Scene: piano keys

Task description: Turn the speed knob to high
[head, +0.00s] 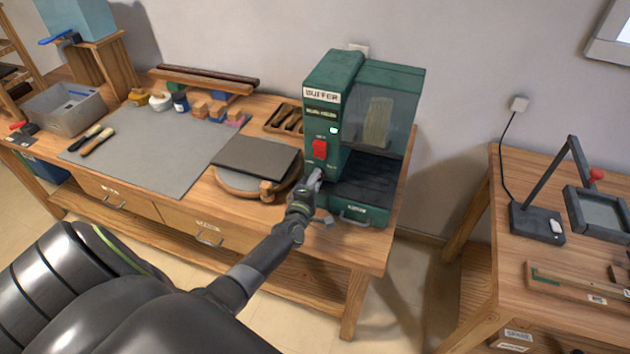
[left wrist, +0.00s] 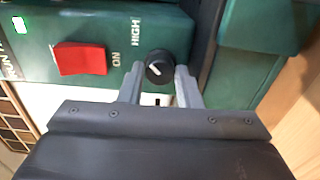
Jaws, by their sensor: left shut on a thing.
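The green buffer machine (head: 335,105) stands on the wooden workbench. Its small black speed knob (left wrist: 159,67) is on the front panel in the left wrist view, with a short white pointer mark. The word HIGH (left wrist: 136,32) is printed beside it, and ON is next to the red switch (left wrist: 80,59). My left gripper (left wrist: 160,82) has its two fingers on either side of the knob, shut on it. In the head view my left gripper (head: 316,178) is at the lower front of the machine and hides the knob. My right gripper is not in view.
A round wooden board with a dark plate (head: 255,157) lies close left of the machine. A grey mat (head: 165,150) covers the bench's middle. The machine's dark tray (head: 365,182) is just right of my gripper. Another table (head: 535,255) stands at right.

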